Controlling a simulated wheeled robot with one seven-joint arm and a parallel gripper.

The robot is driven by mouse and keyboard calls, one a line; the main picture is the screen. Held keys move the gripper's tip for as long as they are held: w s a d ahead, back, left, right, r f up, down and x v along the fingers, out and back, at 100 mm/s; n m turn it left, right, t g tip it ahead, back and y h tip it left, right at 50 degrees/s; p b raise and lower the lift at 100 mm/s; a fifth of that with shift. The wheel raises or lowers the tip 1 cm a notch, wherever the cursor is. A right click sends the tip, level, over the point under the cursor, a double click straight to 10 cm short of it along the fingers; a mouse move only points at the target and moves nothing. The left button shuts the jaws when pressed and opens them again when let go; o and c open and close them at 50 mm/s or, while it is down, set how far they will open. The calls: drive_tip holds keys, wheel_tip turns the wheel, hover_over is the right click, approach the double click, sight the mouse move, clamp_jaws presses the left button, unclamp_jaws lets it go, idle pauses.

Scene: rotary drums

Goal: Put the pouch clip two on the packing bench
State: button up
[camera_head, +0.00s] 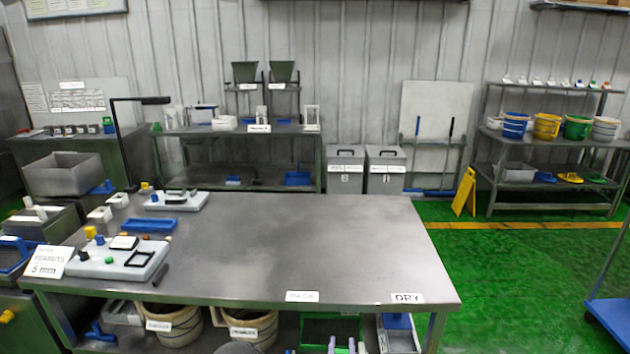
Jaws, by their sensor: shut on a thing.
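The packing bench is the large steel table (310,235) in the middle, with a "PACK" label (302,296) on its front edge and a "DRY" label (407,298) at the front right corner. No pouch clip can be made out for certain. A small dark bar (160,274) lies at the right end of the near white board, but I cannot tell what it is. My gripper is not in view, so whatever it holds is hidden.
The near white board (95,262), the far white board (177,203) and a blue tray (150,224) occupy the bench's left end. Its middle and right are clear. Tubs (250,325) stand underneath. A yellow floor sign (464,193) and blue cart (612,315) are to the right.

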drive_tip(key=s+d+f+n+y+p, duration=0.1)
drive_tip(key=s+d+f+y+p, duration=0.1)
drive_tip(key=s+d+f, duration=0.4)
drive_tip(key=shift+s+d, duration=1)
drive_tip(key=shift+d, duration=0.1)
drive_tip(key=shift+f, duration=0.1)
drive_tip(key=shift+d, duration=0.3)
drive_tip(key=w+r, duration=0.4)
drive_tip(key=r, duration=0.1)
drive_tip(key=shift+w+r, duration=0.15)
drive_tip(key=shift+r, duration=0.15)
drive_tip(key=shift+d, duration=0.1)
